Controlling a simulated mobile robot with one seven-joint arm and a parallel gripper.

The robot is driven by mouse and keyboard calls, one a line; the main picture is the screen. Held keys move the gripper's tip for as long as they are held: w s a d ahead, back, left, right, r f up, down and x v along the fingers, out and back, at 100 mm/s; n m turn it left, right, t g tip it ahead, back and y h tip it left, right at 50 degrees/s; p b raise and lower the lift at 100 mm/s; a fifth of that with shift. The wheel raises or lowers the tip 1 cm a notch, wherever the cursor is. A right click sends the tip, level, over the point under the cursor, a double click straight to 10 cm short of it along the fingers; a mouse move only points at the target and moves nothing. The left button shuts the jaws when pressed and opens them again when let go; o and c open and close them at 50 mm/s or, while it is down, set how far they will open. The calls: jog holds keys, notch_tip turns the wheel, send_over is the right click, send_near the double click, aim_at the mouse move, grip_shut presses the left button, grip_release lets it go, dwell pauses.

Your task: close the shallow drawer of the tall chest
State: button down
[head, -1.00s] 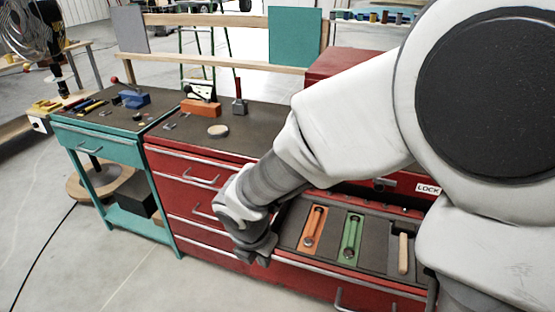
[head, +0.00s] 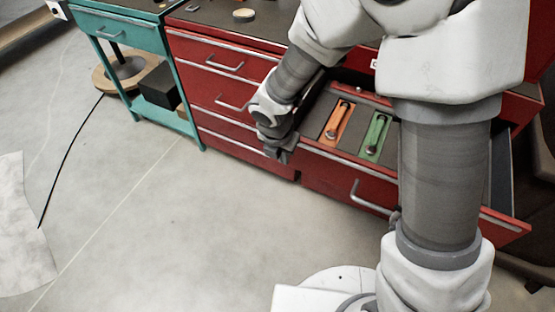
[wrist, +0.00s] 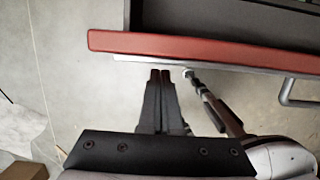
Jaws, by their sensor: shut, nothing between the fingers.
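The red tall chest (head: 528,105) stands at the right, largely behind my arm. Its shallow drawer (head: 318,137) is pulled out, showing a dark foam liner with an orange tool (head: 338,122) and a green tool (head: 376,135) in cut-outs. My arm hides the drawer's right part. My gripper (head: 280,154) is at the drawer's left front corner, outside its front. In the wrist view, my gripper's fingers (wrist: 160,74) are shut and empty, pointing at a red drawer front (wrist: 200,45) with a silver lower trim. I cannot tell whether they touch it.
A lower red front with a bar handle (head: 368,198) is below the shallow drawer. A red cabinet (head: 222,70) with several drawers adjoins on the left, then a teal bench (head: 118,32) with a black box (head: 159,86) on its shelf.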

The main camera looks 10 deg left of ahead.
jog(key=shift+w+d, duration=0.2)
jog(key=shift+w, duration=0.4)
